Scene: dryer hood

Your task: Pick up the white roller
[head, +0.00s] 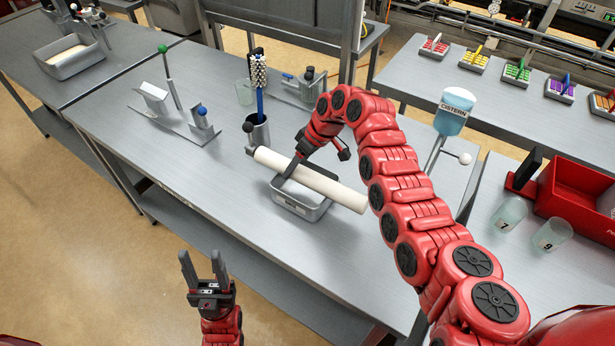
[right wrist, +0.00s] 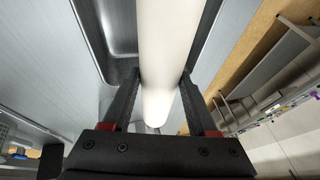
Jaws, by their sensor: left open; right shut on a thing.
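The white roller (head: 318,183) is a long pale cylinder with a dark knob at its left end, lying across and over a grey metal tray (head: 318,212) on the workbench. My right gripper (head: 297,160) is shut on the roller near its middle. In the right wrist view the roller (right wrist: 165,45) runs between the two fingers of my right gripper (right wrist: 155,85), with the tray (right wrist: 117,45) beside it. I cannot tell whether the roller touches the tray rim. My left gripper (head: 202,268) is open and empty, pointing up in front of the bench.
A metal cup (head: 258,133) with a blue-handled brush stands behind the roller. A stand with a green knob (head: 163,50) is at the left. The cistern (head: 455,110) and a red bin (head: 575,190) are at the right. The bench's front left is clear.

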